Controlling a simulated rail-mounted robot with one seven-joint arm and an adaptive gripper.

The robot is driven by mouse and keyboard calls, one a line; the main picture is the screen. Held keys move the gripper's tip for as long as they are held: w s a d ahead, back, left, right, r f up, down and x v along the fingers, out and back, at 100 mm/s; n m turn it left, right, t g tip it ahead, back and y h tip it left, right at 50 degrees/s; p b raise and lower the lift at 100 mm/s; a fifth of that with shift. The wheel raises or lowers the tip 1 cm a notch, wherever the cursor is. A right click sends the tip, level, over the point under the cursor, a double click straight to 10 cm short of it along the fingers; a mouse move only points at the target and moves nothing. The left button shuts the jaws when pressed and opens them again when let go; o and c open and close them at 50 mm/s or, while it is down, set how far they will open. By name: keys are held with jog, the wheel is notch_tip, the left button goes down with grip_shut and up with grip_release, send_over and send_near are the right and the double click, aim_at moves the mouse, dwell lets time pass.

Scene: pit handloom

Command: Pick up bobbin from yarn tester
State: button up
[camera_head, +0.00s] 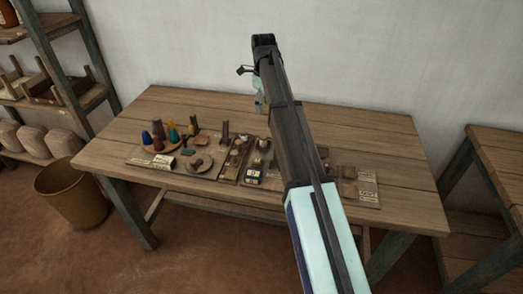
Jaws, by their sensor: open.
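The wooden worktable (380,130) carries a cluster of small tools and yarn items in its middle. My arm reaches up across the table, and my gripper (244,70) is small at its far end, above the back edge, open and apart from the objects. Several coloured yarn cones stand on a round tray (147,148) at the left of the cluster. A dark upright piece (225,132) stands near the middle. I cannot tell which small piece is the bobbin or which is the yarn tester; my arm hides part of the cluster's right side.
A round plate (207,165) and a compartment tray (229,172) lie at the table's front middle. A flat labelled board (366,194) lies to the right. A basket (72,194) and shelf stand left; another wooden table (500,150) stands right. The table's right end is clear.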

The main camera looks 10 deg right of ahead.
aim_at(263, 136)
jog(key=f+p, duration=0.1)
jog(key=f, duration=0.2)
jog(key=f+p, duration=0.1)
jog(key=f, duration=0.3)
jog(key=f+p, duration=0.1)
jog(key=f, duration=0.3)
jog(key=shift+w+f, duration=0.25)
jog(key=shift+s+f+p, duration=0.15)
jog(key=shift+f+p, duration=1.15)
jog(key=shift+f, duration=1.35)
jog(key=c, duration=1.1)
